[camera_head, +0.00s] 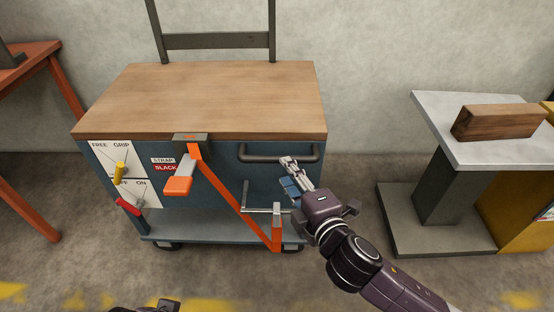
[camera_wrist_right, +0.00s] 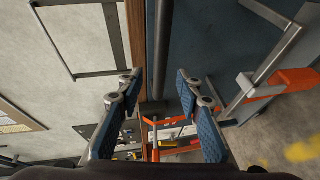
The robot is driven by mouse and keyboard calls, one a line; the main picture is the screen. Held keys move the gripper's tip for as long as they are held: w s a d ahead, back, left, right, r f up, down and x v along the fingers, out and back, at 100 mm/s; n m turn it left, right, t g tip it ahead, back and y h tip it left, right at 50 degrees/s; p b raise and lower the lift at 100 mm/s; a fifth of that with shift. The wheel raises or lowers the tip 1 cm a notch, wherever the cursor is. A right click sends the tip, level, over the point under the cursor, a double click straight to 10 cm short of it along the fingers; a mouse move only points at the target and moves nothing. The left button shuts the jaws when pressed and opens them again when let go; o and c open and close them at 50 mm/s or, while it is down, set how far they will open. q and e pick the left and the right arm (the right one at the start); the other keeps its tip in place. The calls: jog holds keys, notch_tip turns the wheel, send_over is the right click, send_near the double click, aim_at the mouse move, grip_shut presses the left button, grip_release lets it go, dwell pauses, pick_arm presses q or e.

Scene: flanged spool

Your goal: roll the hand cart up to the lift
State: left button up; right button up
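The hand cart (camera_head: 210,95) has a wooden top, a blue body and a dark grip bar (camera_head: 280,157) across its front. The bar also shows in the right wrist view (camera_wrist_right: 166,40). My right gripper (camera_head: 288,172) is just below and in front of the bar. In the right wrist view its fingers (camera_wrist_right: 159,78) are apart and empty, with the bar seen beyond them. A yellow knob (camera_head: 119,171) and red lever (camera_head: 129,207) sit on the front panel. A grey-topped pedestal (camera_head: 480,105), possibly the lift, stands at right. My left gripper's fingers are not visible.
An orange strap (camera_head: 235,206) runs slantwise across the cart's front, by a label reading "STRAP SLACK". A wooden block (camera_head: 498,121) lies on the pedestal top. An orange table (camera_head: 30,55) stands left. A floor gap separates cart and pedestal. A wall is behind.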

aim_at(277, 160)
jog(key=b+x, duration=0.1)
jog(key=x, duration=0.6)
jog(key=shift+w+a, duration=0.1)
jog(key=shift+w, duration=0.1)
grip_shut()
jog(key=shift+f, duration=0.1)
